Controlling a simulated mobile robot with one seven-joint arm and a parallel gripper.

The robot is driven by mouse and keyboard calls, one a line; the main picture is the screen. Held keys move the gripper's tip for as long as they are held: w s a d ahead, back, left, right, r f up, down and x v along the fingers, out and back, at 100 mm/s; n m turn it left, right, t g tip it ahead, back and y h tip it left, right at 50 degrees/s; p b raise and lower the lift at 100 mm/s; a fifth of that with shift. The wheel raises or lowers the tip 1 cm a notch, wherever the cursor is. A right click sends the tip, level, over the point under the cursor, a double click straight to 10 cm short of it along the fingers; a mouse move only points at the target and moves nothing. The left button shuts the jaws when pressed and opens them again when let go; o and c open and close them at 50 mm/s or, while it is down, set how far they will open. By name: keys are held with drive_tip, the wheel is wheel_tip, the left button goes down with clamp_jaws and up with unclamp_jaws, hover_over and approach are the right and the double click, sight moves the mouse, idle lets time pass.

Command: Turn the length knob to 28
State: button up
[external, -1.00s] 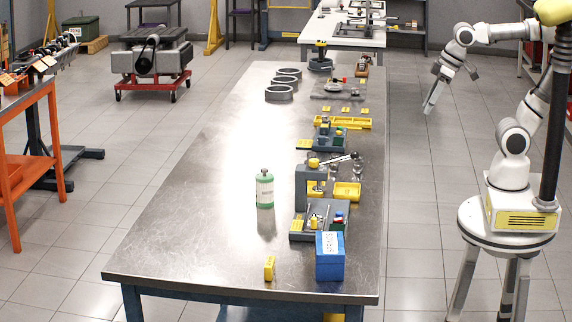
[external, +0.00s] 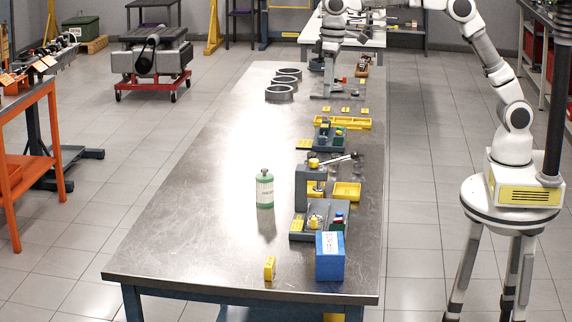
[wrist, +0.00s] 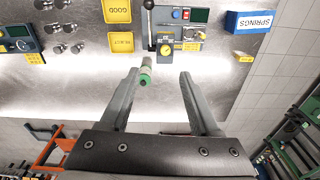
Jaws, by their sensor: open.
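A grey press (external: 308,190) with a black-handled lever stands on the steel table, with a yellow round part on top. In the wrist view a yellow knob-like part (wrist: 165,49) shows at the press. A grey panel unit (external: 310,225) with a small display (wrist: 199,15), red and blue buttons and a small yellow part stands beside it. I cannot read any length label or value. My gripper (wrist: 159,73) is open and empty, pointing down above the table; it also shows in the external view (external: 327,85). It touches neither unit.
A blue SPRINGS box (external: 330,257), yellow trays (external: 347,191) and a yellow block (external: 269,268) are nearby. The table's left side (external: 200,210) is mostly clear.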

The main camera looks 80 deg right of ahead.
sight(315, 160)
drive_tip(key=shift+g, duration=0.3)
drive_tip(key=w+f, duration=0.1)
drive_tip(key=f, duration=0.5)
drive_tip(key=w+a+f+p, duration=0.1)
drive_tip(key=f, duration=0.6)
drive_tip(key=w+f, duration=0.1)
drive_tip(key=f, duration=0.5)
drive_tip(key=shift+w+a+f+p, duration=0.2)
drive_tip(key=shift+a+f+p, duration=0.1)
drive_tip(key=shift+f, duration=0.1)
clamp_jaws()
